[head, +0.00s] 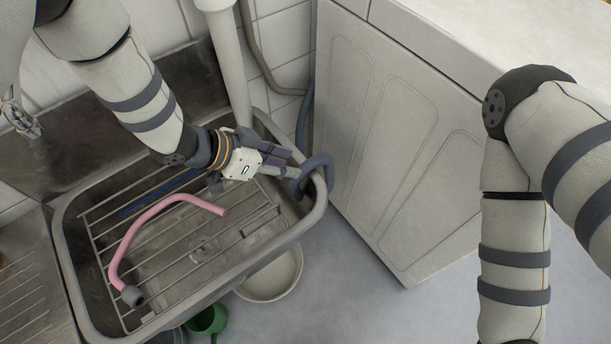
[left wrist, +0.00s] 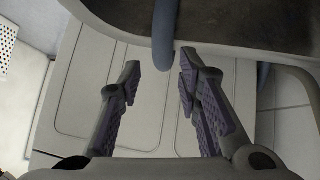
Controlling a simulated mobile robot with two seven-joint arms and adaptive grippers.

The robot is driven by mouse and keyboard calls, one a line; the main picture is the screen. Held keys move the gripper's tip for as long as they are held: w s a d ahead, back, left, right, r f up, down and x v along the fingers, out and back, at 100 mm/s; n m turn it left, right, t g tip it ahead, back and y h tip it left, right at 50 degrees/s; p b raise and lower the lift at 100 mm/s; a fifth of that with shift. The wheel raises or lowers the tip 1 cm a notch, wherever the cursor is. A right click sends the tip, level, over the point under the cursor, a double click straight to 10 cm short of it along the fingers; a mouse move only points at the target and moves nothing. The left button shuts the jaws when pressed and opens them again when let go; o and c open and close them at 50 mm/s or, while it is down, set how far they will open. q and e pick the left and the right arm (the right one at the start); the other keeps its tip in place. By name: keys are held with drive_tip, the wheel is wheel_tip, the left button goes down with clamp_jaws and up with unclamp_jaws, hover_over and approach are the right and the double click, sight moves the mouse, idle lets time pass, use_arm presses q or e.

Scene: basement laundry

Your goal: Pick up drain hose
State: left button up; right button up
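The drain hose (head: 325,172) is blue-grey and hooks over the right rim of the sink (head: 312,222). More blue-grey hose (head: 305,115) runs up the gap beside the white machine. My left gripper (head: 287,168) is at the hooked part of the hose, pointing right. In the left wrist view its two purple-padded fingers (left wrist: 160,80) are apart. The hose (left wrist: 165,35) comes down from the top there, its lower end lining up with the gap between the fingertips. Contact cannot be told. My right gripper is out of view.
A pink tube (head: 150,218) with a grey end lies on the wire rack in the sink. A white machine (head: 390,140) stands close at the right. A pale basin (head: 272,277) and a green container (head: 208,320) are below the sink. A white pipe (head: 230,65) stands behind.

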sight(302, 167)
use_arm(q)
drive_tip(key=x, duration=0.5)
drive_tip(key=shift+w+a+b, duration=0.15)
drive_tip(key=shift+b, duration=0.15)
clamp_jaws()
drive_tip(key=shift+r, duration=0.15)
